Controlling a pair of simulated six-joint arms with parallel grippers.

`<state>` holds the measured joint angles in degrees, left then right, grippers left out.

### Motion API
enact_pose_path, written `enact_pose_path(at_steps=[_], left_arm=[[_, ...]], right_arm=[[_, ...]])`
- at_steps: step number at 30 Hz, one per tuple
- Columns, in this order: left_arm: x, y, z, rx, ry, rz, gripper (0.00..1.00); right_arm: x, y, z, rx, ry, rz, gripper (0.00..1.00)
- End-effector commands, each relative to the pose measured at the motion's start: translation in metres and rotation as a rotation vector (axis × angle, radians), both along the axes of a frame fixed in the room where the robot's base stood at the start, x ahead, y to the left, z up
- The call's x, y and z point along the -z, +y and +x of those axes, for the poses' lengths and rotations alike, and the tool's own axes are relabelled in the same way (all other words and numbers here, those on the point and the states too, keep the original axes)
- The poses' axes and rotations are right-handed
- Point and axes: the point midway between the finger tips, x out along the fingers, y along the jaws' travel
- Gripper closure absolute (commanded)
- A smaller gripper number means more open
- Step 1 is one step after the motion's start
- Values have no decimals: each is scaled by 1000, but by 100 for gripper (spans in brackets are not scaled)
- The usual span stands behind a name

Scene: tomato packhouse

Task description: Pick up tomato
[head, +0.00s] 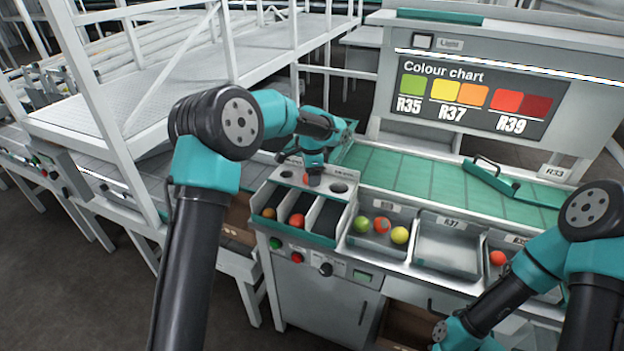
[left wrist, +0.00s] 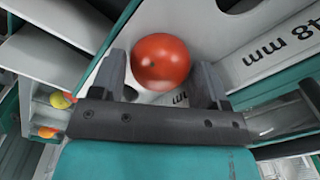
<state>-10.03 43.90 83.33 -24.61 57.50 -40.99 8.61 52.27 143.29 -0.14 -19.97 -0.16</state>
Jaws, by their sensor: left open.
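A red tomato (left wrist: 160,62) shows in the left wrist view between the two fingers of my left gripper (left wrist: 160,80), with a gap visible on at least the left side. The gripper is open. Whether the fingers touch the tomato cannot be told. My right arm comes in at the lower right of the head view; its gripper is not visible.
Sloped chutes below the plate hold an orange tomato (head: 268,213) and a red one (head: 297,220). A bin to the right holds several tomatoes (head: 381,225). The R37 bin (head: 449,240) is empty. Another bin holds a red tomato (head: 498,258). A green belt (head: 420,185) runs behind.

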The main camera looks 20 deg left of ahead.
Motion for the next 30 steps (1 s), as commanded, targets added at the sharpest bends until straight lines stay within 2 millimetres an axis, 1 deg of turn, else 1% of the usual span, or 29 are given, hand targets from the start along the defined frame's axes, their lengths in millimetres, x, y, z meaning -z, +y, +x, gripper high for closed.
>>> enact_pose_path(at_steps=[10, 11, 16, 25, 30], left_arm=[[0, 0, 0, 0, 0, 0, 31], [0, 0, 0, 0, 0, 0, 33], [0, 0, 0, 0, 1, 0, 49], [-1, 0, 0, 0, 0, 0, 50], [-9, 0, 0, 0, 0, 1, 50]], right_arm=[[0, 0, 0, 0, 0, 0, 100], [0, 0, 0, 0, 0, 0, 100], [0, 0, 0, 0, 0, 0, 100], [0, 0, 0, 0, 0, 0, 100], [0, 0, 0, 0, 0, 0, 100]])
